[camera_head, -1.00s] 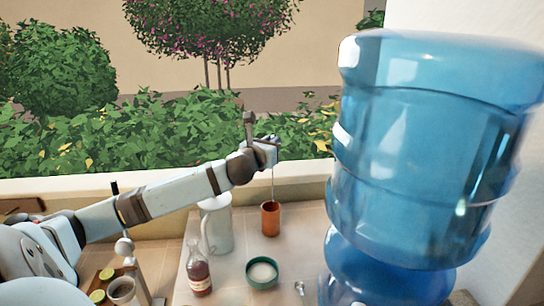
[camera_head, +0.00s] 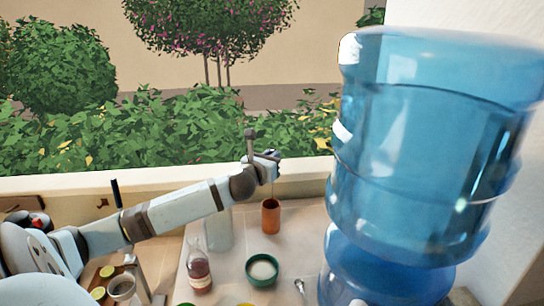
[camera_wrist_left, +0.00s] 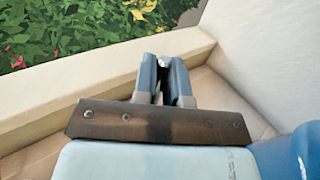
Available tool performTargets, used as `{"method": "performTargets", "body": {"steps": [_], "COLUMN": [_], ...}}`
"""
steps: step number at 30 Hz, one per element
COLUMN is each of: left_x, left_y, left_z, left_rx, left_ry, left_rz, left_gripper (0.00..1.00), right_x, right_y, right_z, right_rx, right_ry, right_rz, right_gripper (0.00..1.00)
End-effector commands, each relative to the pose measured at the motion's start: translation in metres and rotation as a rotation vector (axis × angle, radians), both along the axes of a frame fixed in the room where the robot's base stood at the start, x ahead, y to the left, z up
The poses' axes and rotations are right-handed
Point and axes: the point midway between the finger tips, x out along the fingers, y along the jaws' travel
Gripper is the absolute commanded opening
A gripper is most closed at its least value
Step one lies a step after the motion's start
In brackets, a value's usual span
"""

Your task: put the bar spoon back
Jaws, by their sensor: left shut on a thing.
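The bar spoon (camera_head: 272,187) is a thin, upright metal rod hanging below my left gripper (camera_head: 273,161). The gripper is shut on its upper part. The rod's lower end meets the mouth of a brown-orange cup (camera_head: 270,217) on the counter; its tip is hidden, seemingly inside the cup. In the left wrist view the two blue fingers (camera_wrist_left: 163,80) are close together, with a small bright bit of the spoon (camera_wrist_left: 163,62) between their tips. The cup is not visible there. My right gripper is not in view.
A large blue water bottle (camera_head: 425,150) fills the right. A pale pitcher (camera_head: 218,232) stands left of the cup, partly behind my arm. A labelled bottle (camera_head: 199,270) and a green bowl (camera_head: 262,270) stand nearer. A low ledge (camera_head: 150,182) runs behind.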

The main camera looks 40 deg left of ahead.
Motion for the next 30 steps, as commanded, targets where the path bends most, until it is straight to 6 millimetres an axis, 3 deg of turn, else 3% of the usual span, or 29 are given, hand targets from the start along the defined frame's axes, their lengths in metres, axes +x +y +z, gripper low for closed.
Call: {"method": "performTargets", "body": {"steps": [3,4,6,7,15,20,22,30], "left_x": [0.000,0.000,0.000,0.000,0.000,-0.001,-0.014,-0.064], "left_y": [0.000,0.000,0.000,0.000,0.000,0.000,-0.004,-0.018], "left_z": [-0.001,-0.001,-0.001,-0.001,0.001,0.016,0.008,0.008], "left_rx": [0.000,0.000,0.000,0.000,0.000,0.001,0.004,0.004], "left_ry": [0.000,0.000,0.000,0.000,-0.001,-0.002,0.004,0.003], "left_rz": [0.000,0.000,0.000,0.000,0.000,-0.001,-0.001,-0.003], "left_gripper": [0.00,0.19,0.35,0.37,0.37,0.37,0.37,0.37], "right_x": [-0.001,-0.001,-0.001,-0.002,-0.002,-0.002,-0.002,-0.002], "right_y": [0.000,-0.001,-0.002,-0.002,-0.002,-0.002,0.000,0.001], "right_z": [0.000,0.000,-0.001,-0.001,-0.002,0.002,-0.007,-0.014], "right_rx": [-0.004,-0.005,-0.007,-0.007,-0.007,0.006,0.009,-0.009], "right_ry": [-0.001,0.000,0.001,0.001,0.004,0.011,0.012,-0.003], "right_rz": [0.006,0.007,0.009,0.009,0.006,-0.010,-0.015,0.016], "right_gripper": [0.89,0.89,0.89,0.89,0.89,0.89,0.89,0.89]}}
